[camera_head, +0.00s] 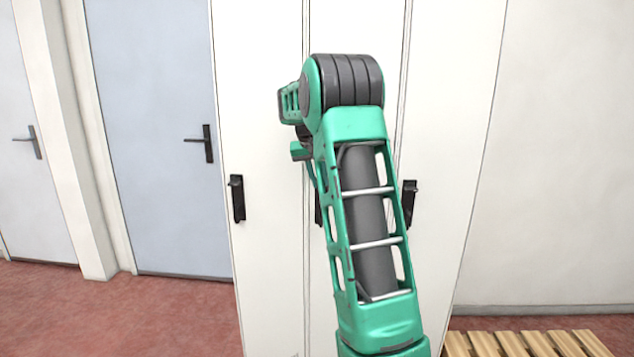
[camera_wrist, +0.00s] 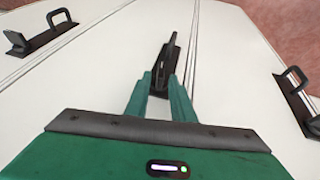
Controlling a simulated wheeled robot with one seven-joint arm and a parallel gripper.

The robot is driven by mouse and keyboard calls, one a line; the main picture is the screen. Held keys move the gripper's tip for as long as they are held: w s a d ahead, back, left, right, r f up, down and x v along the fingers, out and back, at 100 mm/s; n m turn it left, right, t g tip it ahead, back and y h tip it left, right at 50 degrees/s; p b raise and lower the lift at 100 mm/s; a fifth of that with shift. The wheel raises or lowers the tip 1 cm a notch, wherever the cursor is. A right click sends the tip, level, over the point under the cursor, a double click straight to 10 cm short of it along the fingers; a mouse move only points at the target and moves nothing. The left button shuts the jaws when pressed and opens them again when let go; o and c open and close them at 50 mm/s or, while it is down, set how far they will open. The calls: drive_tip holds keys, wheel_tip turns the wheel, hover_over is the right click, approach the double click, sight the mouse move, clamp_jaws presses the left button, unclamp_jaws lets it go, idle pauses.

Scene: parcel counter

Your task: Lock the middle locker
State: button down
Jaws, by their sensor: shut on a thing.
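The middle locker (camera_head: 355,22) is a tall white door between two similar ones, and it looks flush with them. Its black handle (camera_wrist: 166,58) is in the centre of the wrist view, on a dark plate. In the head view only a sliver of this handle (camera_head: 318,208) shows beside my arm. My gripper (camera_wrist: 160,84) has its two green fingers closed on the near part of the handle. The exact contact is partly hidden by the fingers. In the head view my arm hides most of the middle door and my fingertips.
The left locker's black handle (camera_head: 237,198) and the right locker's handle (camera_head: 409,202) stand close on both sides. Two blue-grey doors (camera_head: 150,110) are at the left. A wooden pallet (camera_head: 525,343) lies on the red floor at the lower right.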

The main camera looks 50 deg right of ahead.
sight(311, 187)
drive_tip(key=g+h, duration=0.2)
drive_tip(key=w+a+f+n+g+h, duration=0.1)
drive_tip(key=g+h, duration=0.1)
drive_tip(key=w+a+n+g+h, duration=0.1)
drive_tip(key=g+h, duration=0.1)
drive_tip(key=shift+f, duration=0.3)
drive_tip(key=g+h, duration=0.1)
drive_tip(key=f+n+h, duration=0.1)
drive_tip(key=shift+w+g+h, duration=0.1)
drive_tip(key=shift+g+h, duration=0.2)
drive_tip(key=shift+g, duration=0.1)
drive_tip(key=shift+d+f+n+g+h, duration=0.1)
drive_tip(key=shift+f+n+g+h, duration=0.2)
drive_tip(key=shift+g+h, duration=0.25)
drive_tip(key=shift+d+f+n+g+h, duration=0.1)
drive_tip(key=shift+f+n+g+h, duration=0.2)
drive_tip(key=shift+h, duration=0.45)
drive_tip(key=shift+g, duration=0.25)
drive_tip(key=c, duration=2)
unclamp_jaws()
drive_tip(key=shift+o, duration=0.7)
drive_tip(key=shift+r, duration=0.15)
drive_tip(key=shift+w+a+r, duration=0.1)
